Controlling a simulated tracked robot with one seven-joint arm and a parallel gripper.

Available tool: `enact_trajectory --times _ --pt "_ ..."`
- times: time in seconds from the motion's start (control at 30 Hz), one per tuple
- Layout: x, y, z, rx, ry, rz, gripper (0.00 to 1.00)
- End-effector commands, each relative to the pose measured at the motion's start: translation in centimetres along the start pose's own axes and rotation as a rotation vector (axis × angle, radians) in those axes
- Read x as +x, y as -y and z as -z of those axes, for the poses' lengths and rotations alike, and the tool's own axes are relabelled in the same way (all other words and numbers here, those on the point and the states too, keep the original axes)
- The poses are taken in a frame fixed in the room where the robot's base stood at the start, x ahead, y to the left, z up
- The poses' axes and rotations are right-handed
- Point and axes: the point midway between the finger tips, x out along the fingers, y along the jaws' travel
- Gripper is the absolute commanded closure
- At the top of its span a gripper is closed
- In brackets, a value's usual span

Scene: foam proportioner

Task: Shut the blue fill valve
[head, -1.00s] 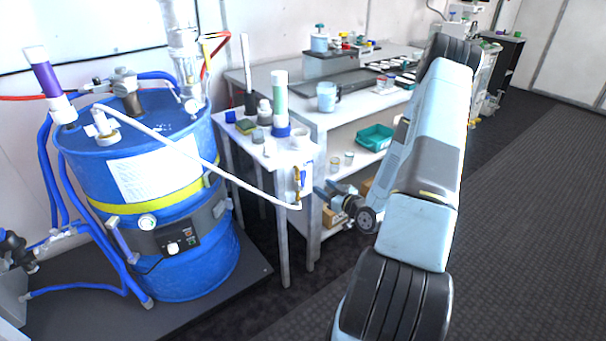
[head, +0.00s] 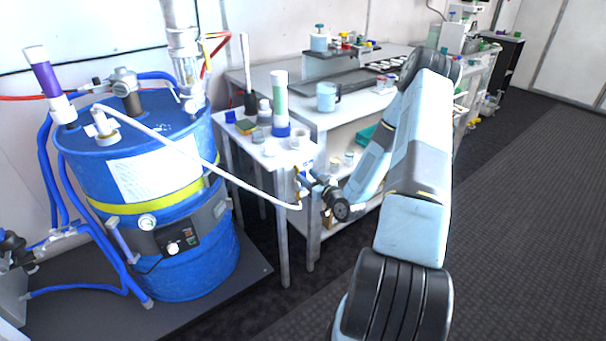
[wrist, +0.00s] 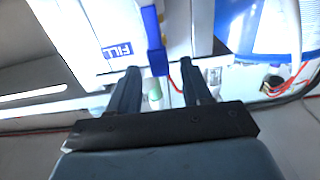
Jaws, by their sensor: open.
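The blue fill valve's handle (wrist: 156,50) shows in the wrist view as a long narrow blue lever, beside a white plate with a blue "FILL" label (wrist: 118,50). My gripper (wrist: 159,67) is open, with a dark finger on each side of the lever's lower end in the picture. I cannot tell whether the lever is fully between the fingers or beyond their tips; no contact shows. In the head view my gripper (head: 307,180) is at the right side of the small white stand, and its fingers largely hide the valve.
A white hose (head: 250,187) runs from the blue drum (head: 195,260) to the stand, close to my gripper. The small white stand (head: 268,150) carries bottles and cups. A long workbench (head: 340,115) stands behind my arm. Open floor (head: 530,200) lies at the right.

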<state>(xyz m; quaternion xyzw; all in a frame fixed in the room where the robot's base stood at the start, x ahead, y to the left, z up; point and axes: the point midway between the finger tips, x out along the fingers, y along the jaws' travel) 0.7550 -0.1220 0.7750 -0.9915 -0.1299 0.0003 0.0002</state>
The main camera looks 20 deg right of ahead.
Motion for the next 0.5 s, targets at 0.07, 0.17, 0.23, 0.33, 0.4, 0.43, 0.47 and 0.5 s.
enact_trajectory --times 0.07,0.17,0.23,0.33,0.4,0.43,0.47,0.5 --pt "1.2 0.0 0.0 -0.001 -0.002 0.001 0.51" --pt "2.2 0.0 0.0 -0.001 -0.001 0.000 0.51" --pt "2.8 0.0 0.0 -0.001 -0.001 0.000 0.51" --pt "3.2 0.0 0.0 0.000 -0.001 0.000 0.51" --pt "3.4 0.0 0.0 0.000 0.000 0.000 0.51" --pt "3.4 0.0 0.0 0.000 0.000 0.000 0.51" --pt "3.4 0.0 0.0 0.000 0.000 0.000 0.51" --pt "3.4 0.0 0.0 0.000 0.000 0.000 0.51"
